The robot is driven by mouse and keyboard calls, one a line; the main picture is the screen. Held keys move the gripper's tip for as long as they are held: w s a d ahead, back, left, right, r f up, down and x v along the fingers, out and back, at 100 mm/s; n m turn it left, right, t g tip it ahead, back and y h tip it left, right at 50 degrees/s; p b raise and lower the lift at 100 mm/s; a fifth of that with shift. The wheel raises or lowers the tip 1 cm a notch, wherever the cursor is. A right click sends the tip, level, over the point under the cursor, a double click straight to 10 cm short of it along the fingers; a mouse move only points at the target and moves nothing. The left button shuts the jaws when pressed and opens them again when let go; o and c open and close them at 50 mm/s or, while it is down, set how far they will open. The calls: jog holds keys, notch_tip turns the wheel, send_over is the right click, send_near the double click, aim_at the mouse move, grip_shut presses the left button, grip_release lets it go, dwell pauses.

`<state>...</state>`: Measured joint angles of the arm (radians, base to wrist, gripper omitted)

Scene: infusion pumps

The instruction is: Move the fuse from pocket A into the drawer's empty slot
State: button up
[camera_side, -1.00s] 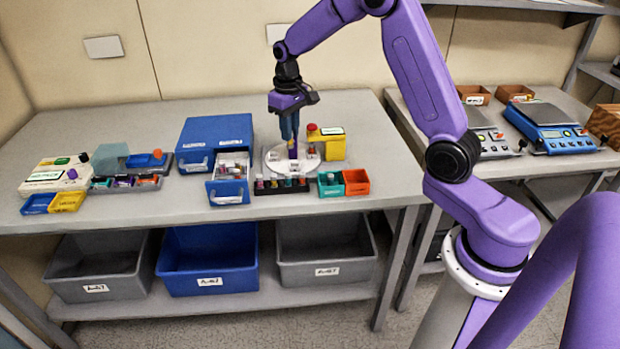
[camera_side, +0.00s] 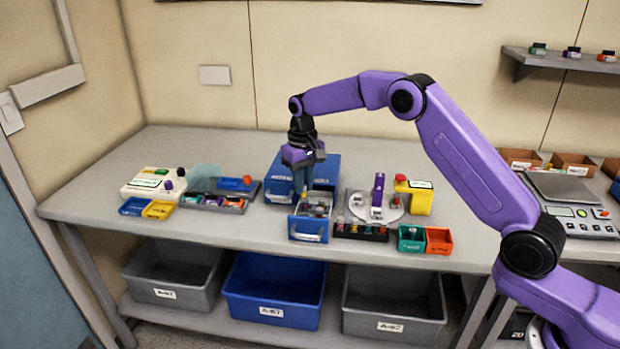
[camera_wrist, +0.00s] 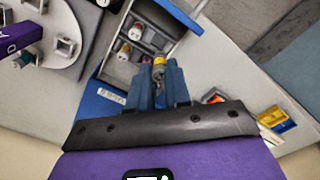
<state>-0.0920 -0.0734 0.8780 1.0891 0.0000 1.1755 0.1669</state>
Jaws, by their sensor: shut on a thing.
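My gripper (camera_wrist: 160,88) is shut on a fuse (camera_wrist: 158,66) with a metal cap and a yellow band. The fuse points into the open blue drawer (camera_wrist: 103,103), and I cannot tell whether it touches anything there. In the side view my gripper (camera_side: 301,190) is over the left part of the drawer (camera_side: 308,229), where the fuse is hard to make out. The drawer has grey dividers and several other fuses (camera_wrist: 135,32). Its empty slot is not clear. The round white platform (camera_wrist: 72,10) carries small square pockets; which is A cannot be read.
The blue cabinet (camera_side: 328,171) stands behind the drawer. A purple post (camera_side: 378,190) rises from the platform. A black rack of fuses (camera_side: 360,232), a yellow device (camera_side: 420,200) and teal and orange bins (camera_side: 438,241) are to the right. A grey tray (camera_side: 215,204) is to the left.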

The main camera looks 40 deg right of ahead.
aim_at(304, 200)
jog(key=shift+f, duration=2.15)
jog(key=shift+f, duration=1.1)
jog(key=o, duration=0.5)
jog(key=shift+c, duration=0.2)
jog(key=shift+r, duration=0.15)
jog(key=shift+r, duration=0.95)
jog(key=o, duration=0.6)
jog(key=shift+r, duration=0.15)
